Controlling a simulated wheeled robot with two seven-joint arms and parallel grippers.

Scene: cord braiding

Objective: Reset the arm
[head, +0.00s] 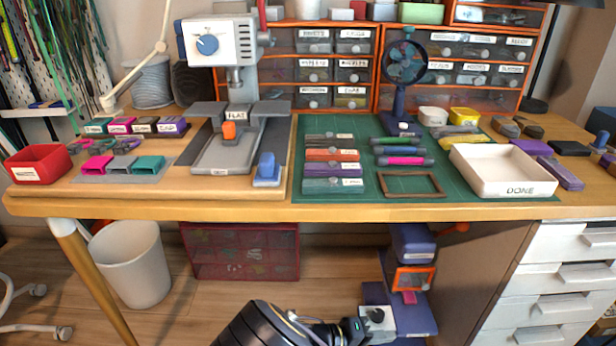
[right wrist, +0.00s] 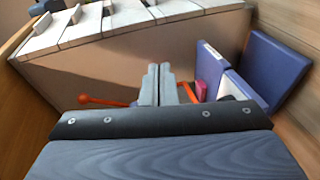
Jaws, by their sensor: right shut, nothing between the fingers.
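My right arm comes in at the bottom middle of the head view, below the table's front edge. The right gripper (head: 378,322) is low in front of the blue boxes under the table, and its fingers are hard to make out there. In the right wrist view the two grey fingers of the right gripper (right wrist: 159,70) are together, with nothing between them. My left gripper is in neither view.
The wooden table (head: 420,212) holds a press (head: 222,45), a green mat (head: 465,185) and a white DONE tray (head: 500,187). Blue boxes (head: 400,308) and a white drawer unit (head: 560,275) stand below; a white bin (head: 130,265) is left.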

